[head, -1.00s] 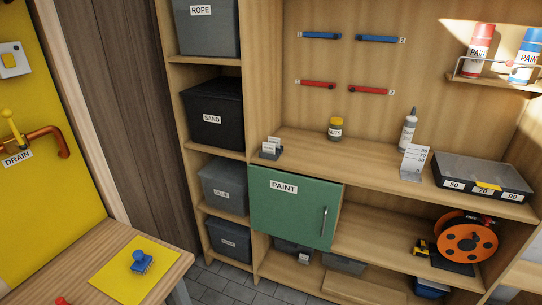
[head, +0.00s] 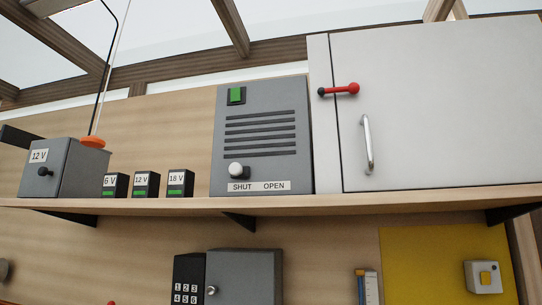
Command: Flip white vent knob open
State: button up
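The white vent knob (head: 236,170) is on the lower left front of a grey vent box (head: 262,110) on a high shelf. A label (head: 259,186) below reads SHUT at left and OPEN at right. The knob sits above the SHUT side. A green square switch (head: 237,95) is at the box's upper left, above several dark slots. My gripper is not in view.
The shelf (head: 330,201) also holds a grey 12 V box (head: 66,168), small battery blocks (head: 147,184) and a white cabinet (head: 440,110) with a red-ended latch (head: 339,89). Below are a keypad (head: 188,279), a grey safe box (head: 243,276) and a yellow panel (head: 440,268).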

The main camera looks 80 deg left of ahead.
aim_at(236, 171)
jog(key=u, duration=1.9)
